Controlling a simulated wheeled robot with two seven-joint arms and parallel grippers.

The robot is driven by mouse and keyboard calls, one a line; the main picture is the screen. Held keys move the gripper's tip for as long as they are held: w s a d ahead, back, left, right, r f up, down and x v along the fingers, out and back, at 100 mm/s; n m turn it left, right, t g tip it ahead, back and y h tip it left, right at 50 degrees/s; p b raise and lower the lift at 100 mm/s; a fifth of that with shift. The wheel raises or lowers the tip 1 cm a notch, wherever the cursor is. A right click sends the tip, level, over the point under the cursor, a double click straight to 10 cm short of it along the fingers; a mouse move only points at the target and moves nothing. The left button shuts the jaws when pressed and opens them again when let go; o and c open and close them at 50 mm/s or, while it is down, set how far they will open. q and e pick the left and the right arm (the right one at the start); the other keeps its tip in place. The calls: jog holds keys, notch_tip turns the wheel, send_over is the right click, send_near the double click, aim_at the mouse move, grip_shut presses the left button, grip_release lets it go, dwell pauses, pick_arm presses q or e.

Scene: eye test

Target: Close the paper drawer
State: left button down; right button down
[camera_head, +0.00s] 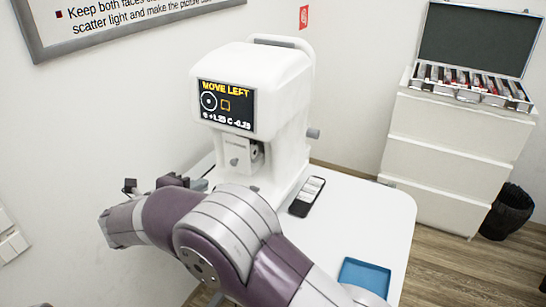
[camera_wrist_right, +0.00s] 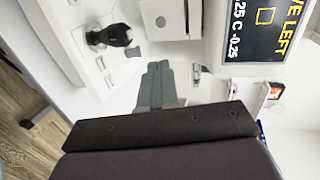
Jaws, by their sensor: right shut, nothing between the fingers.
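The white eye-test machine (camera_head: 260,90) stands on the white table, its lit screen (camera_head: 227,104) reading "MOVE LEFT". Below the screen a small pale box with a round knob, which looks like the paper drawer (camera_head: 242,156), stands out from the machine's front with a dark gap beside it. It also shows at the top of the right wrist view (camera_wrist_right: 165,20). My right gripper (camera_head: 201,184) is low in front of the machine, left of and below the box, partly hidden by my arm. In the wrist view its fingers (camera_wrist_right: 158,68) are together, empty, pointing near the box, apparently apart from it. My left gripper is not in view.
A black joystick (camera_wrist_right: 112,36) stands close to the gripper in the wrist view. A phone-like device (camera_head: 307,196) and a blue tray (camera_head: 364,276) lie on the table (camera_head: 365,215). A white cabinet (camera_head: 440,150) with an open lens case (camera_head: 470,83) and a black bin (camera_head: 507,212) stand right.

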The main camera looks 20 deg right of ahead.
send_near(233, 164)
jog(key=shift+y, duration=0.3)
jog(key=x, duration=0.5)
jog(key=shift+s+d+f, duration=0.1)
jog(key=shift+f, duration=0.1)
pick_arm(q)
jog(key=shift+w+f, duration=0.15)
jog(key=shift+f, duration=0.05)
pick_arm(e)
jog(key=shift+w+d, duration=0.5)
jog(key=shift+d, duration=0.1)
